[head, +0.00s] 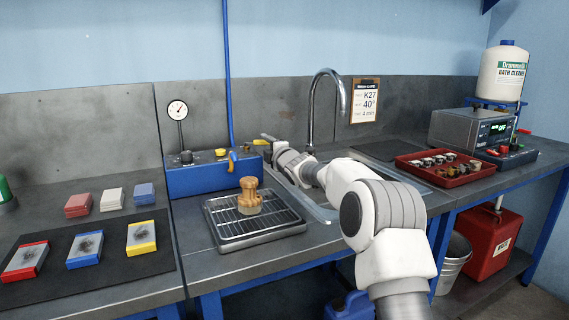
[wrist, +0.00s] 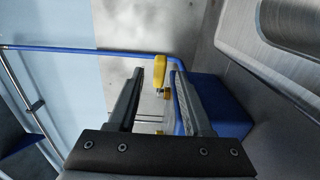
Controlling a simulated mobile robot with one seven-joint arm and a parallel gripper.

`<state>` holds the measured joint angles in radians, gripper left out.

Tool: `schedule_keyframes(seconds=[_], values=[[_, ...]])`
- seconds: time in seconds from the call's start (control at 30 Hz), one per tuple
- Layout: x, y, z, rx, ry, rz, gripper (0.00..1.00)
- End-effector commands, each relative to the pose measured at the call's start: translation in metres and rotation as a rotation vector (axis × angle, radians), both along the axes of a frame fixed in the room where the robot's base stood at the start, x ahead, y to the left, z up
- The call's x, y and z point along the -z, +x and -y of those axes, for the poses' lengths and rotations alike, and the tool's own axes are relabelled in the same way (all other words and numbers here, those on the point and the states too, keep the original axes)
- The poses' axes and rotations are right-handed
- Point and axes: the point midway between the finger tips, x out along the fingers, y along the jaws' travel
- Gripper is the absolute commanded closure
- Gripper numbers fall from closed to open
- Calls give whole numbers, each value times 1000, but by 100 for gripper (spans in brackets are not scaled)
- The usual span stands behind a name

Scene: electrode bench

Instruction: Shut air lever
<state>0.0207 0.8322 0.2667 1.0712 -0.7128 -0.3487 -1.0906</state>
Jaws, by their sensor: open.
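The air lever shows in the wrist view as a yellow handle (wrist: 160,72) beside the bend of a blue pipe. It appears between my open fingers; I cannot tell how far beyond the tips it is, and no contact is visible. In the head view, the blue air box (head: 200,179) stands at the back of the bench with a round gauge (head: 178,110) above it. My gripper (head: 266,139) reaches in from the right, over the box's right end. It is open and empty.
A drain tray (head: 256,228) with a wooden-handled brush (head: 249,196) lies in front of the box. The sink (head: 318,211) and tap (head: 313,110) are to the right, close to my arm. A red tray (head: 430,179) stands farther right. A blue hose (head: 227,75) runs up the wall.

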Motion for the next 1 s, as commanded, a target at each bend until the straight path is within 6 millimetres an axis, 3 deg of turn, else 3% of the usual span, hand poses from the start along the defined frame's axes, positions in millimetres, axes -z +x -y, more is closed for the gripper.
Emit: schedule_keyframes(seconds=[0.8, 1.0], values=[[-2, -104, 44, 3, 0, 0, 50], [-1, -122, 53, 4, -1, -1, 50]])
